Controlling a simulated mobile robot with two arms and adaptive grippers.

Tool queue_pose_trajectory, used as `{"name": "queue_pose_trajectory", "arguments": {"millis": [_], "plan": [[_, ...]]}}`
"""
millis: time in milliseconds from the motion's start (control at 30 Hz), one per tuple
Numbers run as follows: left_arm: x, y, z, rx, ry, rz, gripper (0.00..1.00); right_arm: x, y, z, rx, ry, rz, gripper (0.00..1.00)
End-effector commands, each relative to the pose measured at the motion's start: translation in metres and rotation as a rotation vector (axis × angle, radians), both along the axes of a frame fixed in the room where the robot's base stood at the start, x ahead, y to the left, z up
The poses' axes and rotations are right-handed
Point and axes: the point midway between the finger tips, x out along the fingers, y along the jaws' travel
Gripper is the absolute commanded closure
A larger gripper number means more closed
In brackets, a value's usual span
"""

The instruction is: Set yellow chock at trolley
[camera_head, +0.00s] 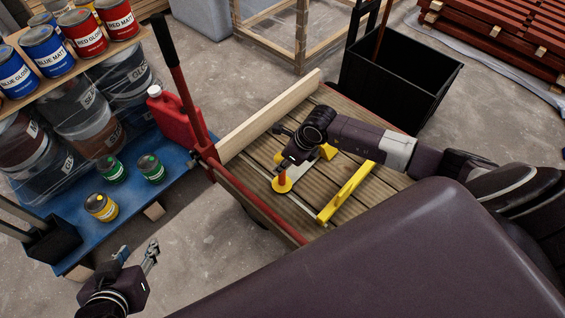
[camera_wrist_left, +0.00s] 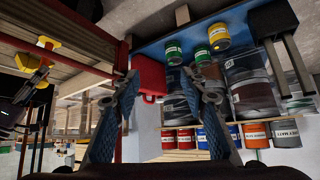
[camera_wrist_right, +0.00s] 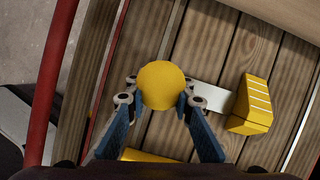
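The trolley (camera_head: 246,187) has a plank deck and a red frame. A ridged yellow wedge that looks like the chock (camera_wrist_right: 252,104) lies on the deck, beside a pale metal strip. It shows partly behind my right arm in the head view (camera_head: 328,152). A round yellow knob (camera_wrist_right: 162,84) sits between the fingertips of my right gripper (camera_wrist_right: 159,92); whether they press on it is unclear, as is whether it joins the wedge. My left gripper (camera_wrist_left: 160,85) is open and empty, also seen in the head view (camera_head: 138,255), off the trolley's left side.
A yellow bar (camera_head: 346,193) lies on the deck, and a pale batten (camera_head: 268,118) stands along its far edge. A red can (camera_head: 176,120), paint tins and wrapped drums stand on a blue platform (camera_head: 75,245) to the left. A black bin (camera_head: 405,80) is behind. Floor between platform and trolley is clear.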

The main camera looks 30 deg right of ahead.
Motion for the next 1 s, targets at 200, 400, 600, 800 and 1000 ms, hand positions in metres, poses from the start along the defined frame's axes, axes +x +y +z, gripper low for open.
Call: {"name": "queue_pose_trajectory", "arguments": {"millis": [200, 400, 600, 800, 1000], "plan": [[0.000, 0.000, 0.000, 0.000, 0.001, 0.000, 0.60, 0.000, 0.000, 0.000, 0.000, 0.000, 0.000, 0.65], [-0.001, 0.000, 0.000, 0.001, 0.004, 0.000, 0.60, 0.000, -0.001, 0.002, -0.001, -0.001, 0.000, 0.65], [-0.022, 0.008, -0.012, 0.023, 0.106, 0.008, 0.60, -0.004, -0.004, 0.015, -0.002, 0.000, 0.000, 0.65], [-0.064, 0.021, -0.031, 0.061, 0.288, 0.023, 0.60, -0.012, -0.009, 0.039, -0.002, -0.001, 0.000, 0.65], [-0.110, 0.034, -0.039, 0.098, 0.466, 0.037, 0.60, -0.023, -0.016, 0.071, -0.003, -0.002, 0.002, 0.65]]}}
